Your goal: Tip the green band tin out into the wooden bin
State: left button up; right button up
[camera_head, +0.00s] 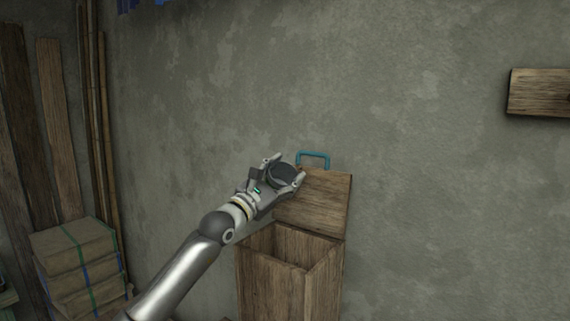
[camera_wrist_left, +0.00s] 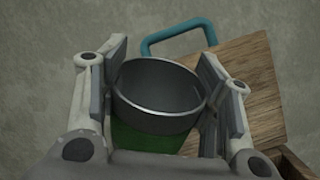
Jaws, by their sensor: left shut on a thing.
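The tin (camera_wrist_left: 160,95) is a round dark-grey can with an open top, with a green band (camera_wrist_left: 148,140) below its rim. My left gripper (camera_head: 284,177) is shut on the tin (camera_head: 283,174), with one finger on each side of it. In the left wrist view, my left gripper (camera_wrist_left: 160,95) has the tin between its pads. The tin's visible inside looks empty, though its bottom is dark. The wooden bin (camera_head: 290,270) stands against the wall with its lid (camera_head: 325,200) raised. The tin is above the bin, near the lid. My right gripper is not in view.
A teal handle (camera_head: 314,155) stands on the lid's top edge. Stacked wrapped bundles (camera_head: 75,255) stand at the left, beside planks (camera_head: 58,130) and poles leaning on the wall. A wooden board (camera_head: 540,92) is on the wall at right.

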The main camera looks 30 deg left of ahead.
pick_arm(q)
jog(key=n+p, duration=0.1)
jog(key=n+g+y+p, duration=0.1)
jog(key=n+p, duration=0.1)
jog(key=n+y+p, duration=0.1)
jog(key=p, duration=0.1)
jog(key=shift+w+a+r+n+g, duration=0.1)
jog(key=shift+w+r+n+g, duration=0.05)
jog(key=shift+r+n+g, duration=0.25)
jog(key=shift+f+n+p, duration=0.2)
jog(key=shift+n+p, duration=0.1)
jog(key=shift+p, duration=0.25)
jog(key=shift+f+n+g+b, duration=0.15)
jog(key=shift+n+g+b, duration=0.15)
jog(key=shift+n+g, duration=0.1)
jog(key=shift+w+a+f+n+g+y, duration=0.15)
jog(key=shift+n+g+y, duration=0.15)
jog(key=shift+n, duration=0.5)
